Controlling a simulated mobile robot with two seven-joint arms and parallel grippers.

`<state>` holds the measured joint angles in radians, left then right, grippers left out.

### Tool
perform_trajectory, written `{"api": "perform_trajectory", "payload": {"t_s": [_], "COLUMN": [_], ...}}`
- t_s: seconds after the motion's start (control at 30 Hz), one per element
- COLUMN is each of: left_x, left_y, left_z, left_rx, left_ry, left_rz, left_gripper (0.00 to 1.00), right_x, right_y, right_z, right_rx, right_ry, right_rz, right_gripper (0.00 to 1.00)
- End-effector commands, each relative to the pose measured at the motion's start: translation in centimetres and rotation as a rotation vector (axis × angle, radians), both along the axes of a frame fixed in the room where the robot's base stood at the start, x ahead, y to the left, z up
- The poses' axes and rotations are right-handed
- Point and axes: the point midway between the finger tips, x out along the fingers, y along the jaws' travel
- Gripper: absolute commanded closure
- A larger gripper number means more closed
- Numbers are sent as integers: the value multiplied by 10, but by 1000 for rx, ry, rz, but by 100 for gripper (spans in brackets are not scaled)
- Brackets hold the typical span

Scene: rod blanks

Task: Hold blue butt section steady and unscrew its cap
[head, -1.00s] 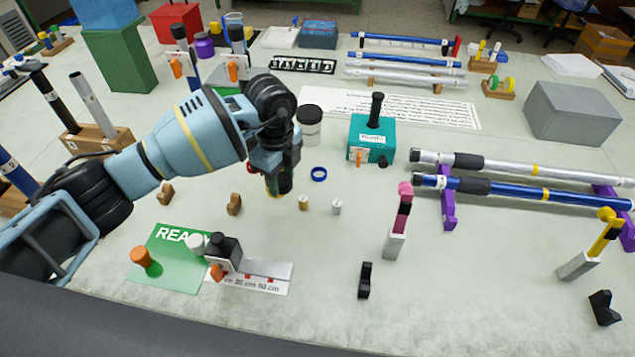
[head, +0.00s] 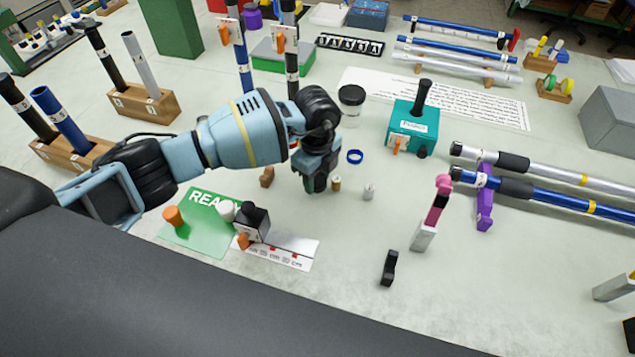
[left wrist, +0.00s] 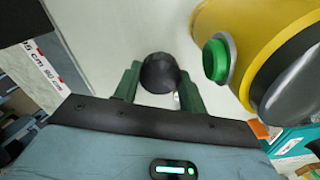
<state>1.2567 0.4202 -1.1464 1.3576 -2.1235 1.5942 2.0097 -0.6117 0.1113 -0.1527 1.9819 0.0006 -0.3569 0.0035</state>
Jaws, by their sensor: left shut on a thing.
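The blue butt section (head: 540,195) lies at the right in the head view, with a black grip and a yellow band. Its left part rests on a purple stand (head: 484,205). I cannot tell what this piece is. My right gripper is not in view.
A silver rod (head: 560,172) lies behind the blue one. A blue ring (head: 355,157), a brass piece (head: 336,184) and a silver piece (head: 369,192) are near my left gripper. A pink-topped stand (head: 431,218) and black holder (head: 389,268) are front right. Bare table lies between.

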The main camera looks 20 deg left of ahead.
Motion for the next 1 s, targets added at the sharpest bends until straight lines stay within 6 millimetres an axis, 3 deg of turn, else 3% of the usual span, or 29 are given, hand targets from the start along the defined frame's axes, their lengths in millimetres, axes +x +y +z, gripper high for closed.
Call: {"api": "perform_trajectory", "payload": {"t_s": [0.03,0.17,0.57,0.6,0.73,1.0], "left_x": [-2,-1,0,0,0,0], "left_y": [0,0,0,0,0,0], "left_z": [-13,-27,-30,-30,-30,-30], "left_rx": [2,1,-1,-1,0,0], "left_ry": [7,5,1,0,1,1], "left_rz": [0,1,0,0,0,0], "left_gripper": [86,86,86,56,39,37], "right_x": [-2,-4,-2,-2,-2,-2], "right_y": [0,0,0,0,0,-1], "right_z": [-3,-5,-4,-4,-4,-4], "right_rx": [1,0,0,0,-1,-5], "right_ry": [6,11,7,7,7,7], "right_rz": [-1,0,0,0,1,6], "right_gripper": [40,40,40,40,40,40]}}
